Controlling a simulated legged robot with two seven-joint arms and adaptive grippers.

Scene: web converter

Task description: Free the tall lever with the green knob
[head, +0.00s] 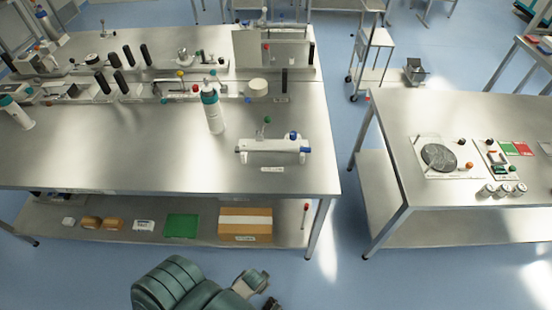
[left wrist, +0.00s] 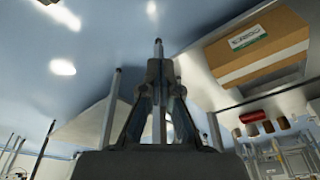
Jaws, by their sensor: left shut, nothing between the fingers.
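The lever with the green knob (head: 266,120) stands upright on a thin stalk behind a white fixture (head: 270,152) on the large steel table. The fixture has blue parts at its ends and a blue knob (head: 293,134) on top at the right. What holds the lever is too small to tell. My left arm comes in low at the bottom of the head view, in front of the table and well away from the lever. My left gripper (left wrist: 160,75) is shut and empty in the left wrist view, which does not show the lever. My right gripper is in neither view.
A white bottle (head: 213,112) stands left of the fixture. Several dark handles and small devices line the table's back. The lower shelf bears a cardboard box (head: 245,238), also in the left wrist view (left wrist: 254,65), and a green sheet (head: 182,226). Another table (head: 400,110) stands right across a gap.

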